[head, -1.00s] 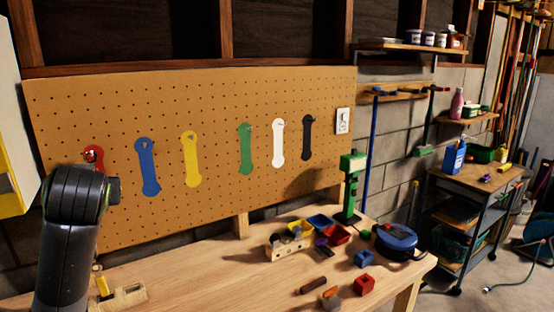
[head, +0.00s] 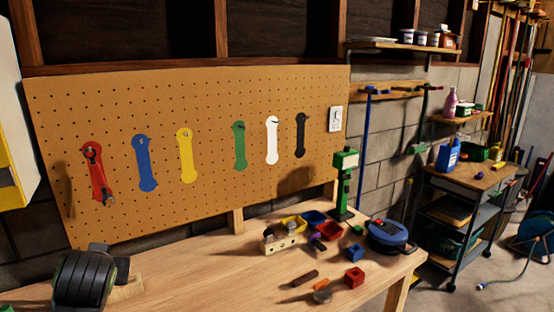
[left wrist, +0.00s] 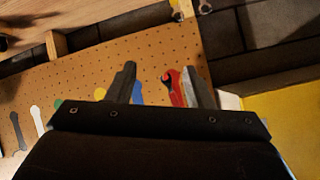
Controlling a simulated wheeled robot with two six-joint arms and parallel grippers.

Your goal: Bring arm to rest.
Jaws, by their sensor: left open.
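My left arm is at the lower left of the head view, low in front of the bench, with its fingers mostly hidden behind the wrist. In the left wrist view my left gripper (left wrist: 160,84) is open, with its two dark fingers apart and nothing seen between them in its grasp. The red tool outline (head: 93,158) is on the pegboard, above and apart from my left arm. The red outline also shows beyond the fingers in the left wrist view (left wrist: 175,88). My right gripper is not in view.
The pegboard (head: 210,100) also bears blue, yellow, green, white and black outlines. A cart (head: 470,190) stands at right.

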